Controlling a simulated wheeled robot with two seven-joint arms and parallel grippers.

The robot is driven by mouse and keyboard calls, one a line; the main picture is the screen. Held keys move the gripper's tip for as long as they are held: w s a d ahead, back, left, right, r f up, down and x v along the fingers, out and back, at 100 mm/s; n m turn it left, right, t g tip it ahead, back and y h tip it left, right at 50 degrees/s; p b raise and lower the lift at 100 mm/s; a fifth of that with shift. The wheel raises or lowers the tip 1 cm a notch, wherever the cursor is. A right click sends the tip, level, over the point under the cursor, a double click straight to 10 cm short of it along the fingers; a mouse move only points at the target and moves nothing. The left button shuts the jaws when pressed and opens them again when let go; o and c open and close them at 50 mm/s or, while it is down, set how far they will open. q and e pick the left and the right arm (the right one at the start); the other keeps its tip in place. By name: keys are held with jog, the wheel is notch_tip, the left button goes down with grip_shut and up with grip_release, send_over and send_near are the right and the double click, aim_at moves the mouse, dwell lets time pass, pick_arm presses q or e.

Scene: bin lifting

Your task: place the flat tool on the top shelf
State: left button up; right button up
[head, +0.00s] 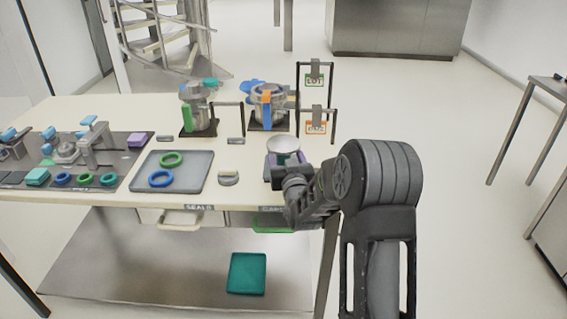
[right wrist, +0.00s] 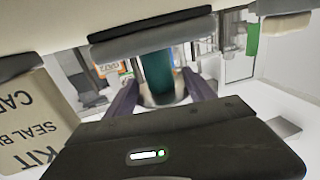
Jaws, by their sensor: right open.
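I cannot tell for certain which thing is the flat tool. A flat teal piece (head: 247,273) lies on the lower metal shelf under the table. My right gripper (head: 284,168) is at the front right of the tabletop, by a silver round dish (head: 283,145); its fingertips are partly hidden there. In the right wrist view the right gripper (right wrist: 163,92) is open, its two dark purplish fingers apart. A teal upright piece (right wrist: 157,75) shows between or beyond them; contact cannot be told. My left gripper is out of view.
The table (head: 225,187) carries a grey tray (head: 190,182) with green and blue rings, a fixture board at left, and metal vessels (head: 197,112) at the back. Tag stands (head: 316,127) rise at the back right. Drawers hang under the front edge.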

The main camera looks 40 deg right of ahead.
jog(key=shift+c, duration=0.3)
grip_shut()
dwell(0.3)
jog(key=shift+r, duration=0.25)
